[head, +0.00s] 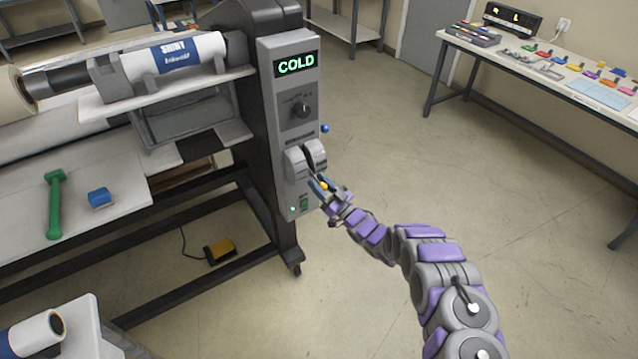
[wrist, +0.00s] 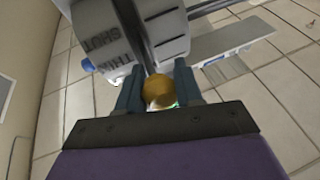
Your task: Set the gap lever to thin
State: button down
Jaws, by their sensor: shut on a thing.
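The gap lever is a dark rod (wrist: 136,38) ending in a yellow-orange knob (wrist: 157,91). The rod comes out of a slot in a grey rounded housing (head: 296,164) on the laminator's end panel. In the wrist view the word THIN is printed on the housing near the rod, with a second word beyond it that I cannot read surely. My gripper (head: 325,187) is at the lever's end, below and right of the housing. In the wrist view its two fingers (wrist: 158,88) are either side of the knob, shut on it.
The end panel (head: 273,130) carries a green COLD display (head: 297,64), a black dial (head: 301,109) and a blue ball knob (head: 325,128). A yellow foot pedal (head: 219,250) lies on the floor under the laminator. A side table (head: 560,66) stands at the right. Floor around my arm is clear.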

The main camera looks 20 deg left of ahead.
jog(key=c, duration=0.8)
grip_release()
jog(key=shift+o, duration=0.2)
jog(key=p+v, duration=0.2)
jog(key=v, duration=1.5)
jog(key=shift+d, duration=0.15)
